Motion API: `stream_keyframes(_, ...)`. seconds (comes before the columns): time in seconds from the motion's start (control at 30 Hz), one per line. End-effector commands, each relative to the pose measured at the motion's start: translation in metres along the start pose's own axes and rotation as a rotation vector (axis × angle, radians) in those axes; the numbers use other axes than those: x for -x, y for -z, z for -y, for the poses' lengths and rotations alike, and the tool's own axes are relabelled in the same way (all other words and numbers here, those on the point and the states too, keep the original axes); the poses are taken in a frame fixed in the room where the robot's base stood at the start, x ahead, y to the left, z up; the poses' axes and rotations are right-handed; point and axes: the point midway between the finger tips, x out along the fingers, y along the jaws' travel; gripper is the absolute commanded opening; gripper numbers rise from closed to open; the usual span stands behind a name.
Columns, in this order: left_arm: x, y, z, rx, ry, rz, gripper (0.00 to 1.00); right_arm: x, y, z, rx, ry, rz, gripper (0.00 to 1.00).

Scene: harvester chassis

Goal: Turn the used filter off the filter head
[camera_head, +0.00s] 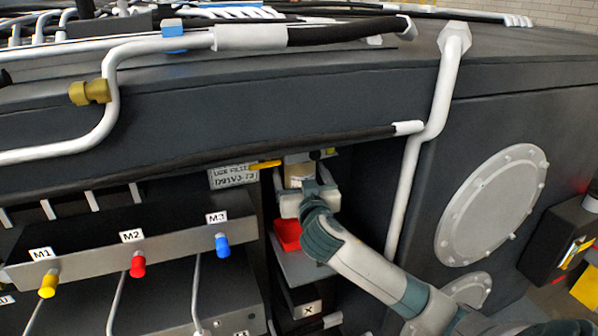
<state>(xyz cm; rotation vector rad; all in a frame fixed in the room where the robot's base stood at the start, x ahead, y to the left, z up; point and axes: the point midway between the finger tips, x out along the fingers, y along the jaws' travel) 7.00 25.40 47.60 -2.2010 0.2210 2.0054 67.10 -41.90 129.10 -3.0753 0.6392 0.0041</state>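The used filter looks like a small cream cylinder (296,175) in the dark recess under the chassis beam, near the middle of the head view. The filter head above it is mostly hidden in shadow; only a pale part (297,157) shows. My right gripper (301,176) reaches in from the lower right and points up at the filter. Its fingers stand apart on either side of the filter, and the left finger appears to leave a gap. Contact on the right side cannot be told. The gripper body hides the filter's lower part. My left gripper is not in view.
A yellow handle (264,165) and a label plate (233,176) sit just left of the filter. A red tray (287,235) lies below the gripper. A white pipe (410,170) runs down at the right. A panel with coloured knobs (138,264) juts out at left.

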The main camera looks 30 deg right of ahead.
Motion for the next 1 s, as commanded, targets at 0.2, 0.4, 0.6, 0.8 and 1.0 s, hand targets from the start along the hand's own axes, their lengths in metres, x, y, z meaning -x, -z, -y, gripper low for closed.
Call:
stream_keyframes(0.2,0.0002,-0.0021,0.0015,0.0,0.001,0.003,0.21,0.0006,-0.0002,-0.0002,0.0,-0.001,0.0,0.82)
stream_keyframes(0.4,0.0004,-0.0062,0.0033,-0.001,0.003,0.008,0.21,0.0005,-0.0001,-0.0002,0.0,-0.001,0.0,0.63)
stream_keyframes(0.6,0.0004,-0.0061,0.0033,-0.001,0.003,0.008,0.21,0.0003,0.0,-0.0003,0.0,-0.001,0.0,0.17)
stream_keyframes(0.8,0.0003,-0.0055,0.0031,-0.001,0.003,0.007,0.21,0.0003,0.0,-0.0003,0.0,-0.002,0.0,0.28)
stream_keyframes(1.0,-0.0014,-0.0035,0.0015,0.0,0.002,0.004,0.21,-0.0002,-0.0003,0.0006,-0.005,-0.044,-0.002,0.28)
